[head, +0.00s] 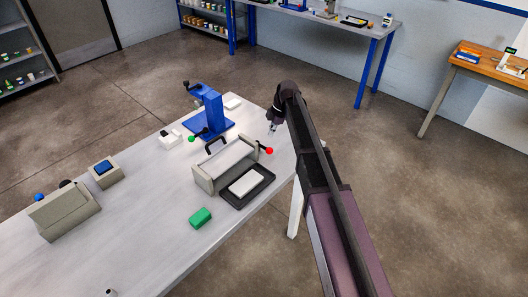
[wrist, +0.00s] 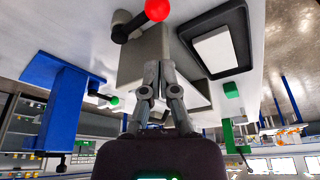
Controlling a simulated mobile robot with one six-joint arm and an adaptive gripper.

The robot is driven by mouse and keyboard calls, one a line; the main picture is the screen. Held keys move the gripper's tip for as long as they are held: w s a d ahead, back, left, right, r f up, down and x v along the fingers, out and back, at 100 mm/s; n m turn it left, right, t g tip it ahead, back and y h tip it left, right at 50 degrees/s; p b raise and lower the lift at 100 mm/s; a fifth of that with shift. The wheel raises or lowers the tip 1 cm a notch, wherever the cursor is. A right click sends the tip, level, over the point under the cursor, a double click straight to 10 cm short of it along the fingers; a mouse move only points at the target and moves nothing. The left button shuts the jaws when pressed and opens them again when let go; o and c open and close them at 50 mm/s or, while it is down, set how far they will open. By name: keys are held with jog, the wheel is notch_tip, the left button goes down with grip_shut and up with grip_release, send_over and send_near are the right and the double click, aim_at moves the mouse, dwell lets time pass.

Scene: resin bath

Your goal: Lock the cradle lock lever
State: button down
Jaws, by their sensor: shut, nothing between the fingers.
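A grey cradle (head: 224,163) with two end walls stands on the table. A short black lever with a red ball knob (head: 269,151) sits at its right end. In the wrist view the red knob (wrist: 157,9) is at the top edge, and its black arm runs down left to a pivot beside the grey end block (wrist: 143,58). My gripper (head: 271,131) is shut and empty, above the table near the red knob and apart from it. In the wrist view its closed fingertips (wrist: 157,68) overlap the view of the cradle.
A black tray (head: 268,177) with a white block lies in front of the cradle. A blue stand (head: 212,108) and a green-knobbed lever (head: 191,139) are behind it. A green block (head: 200,217) lies nearer. The table's right edge (head: 282,172) is close to my arm.

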aim_at(264, 148)
jog(key=shift+f, duration=0.15)
dwell(0.3)
jog(key=b+x, duration=0.9)
jog(key=shift+s+a+f+b, duration=0.1)
jog(key=shift+a+f+b, duration=0.05)
jog(key=shift+f+b, duration=0.15)
dwell(0.4)
jog(key=shift+a, duration=0.15)
dwell(0.4)
jog(key=shift+n, duration=0.3)
